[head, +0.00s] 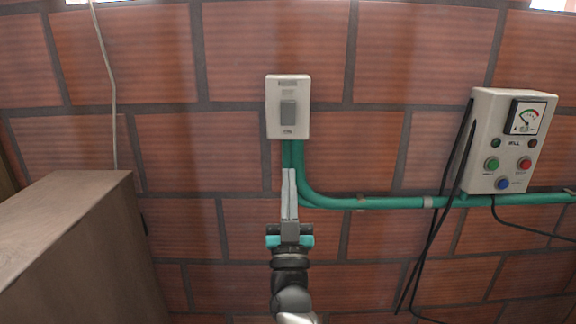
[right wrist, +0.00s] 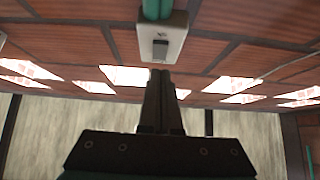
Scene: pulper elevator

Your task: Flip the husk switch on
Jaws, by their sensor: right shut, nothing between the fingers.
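A white switch box (head: 273,107) with a grey rocker (head: 288,112) is mounted on the brick wall. Small labels show above and below the rocker, too small to read. My right gripper (head: 289,172) is shut and empty, pointing up, with its tips just below the box in the head view. In the right wrist view the switch box (right wrist: 174,29) and its rocker (right wrist: 160,49) show beyond the fingertips (right wrist: 160,73). I cannot tell how far the tips are from the wall. My left gripper is not in view.
A green conduit (head: 390,203) runs from the box down and right along the wall. A control box labelled MILL (head: 483,120), with a gauge and several buttons, hangs at the right with black cables. A wooden cabinet (head: 70,220) stands at the left.

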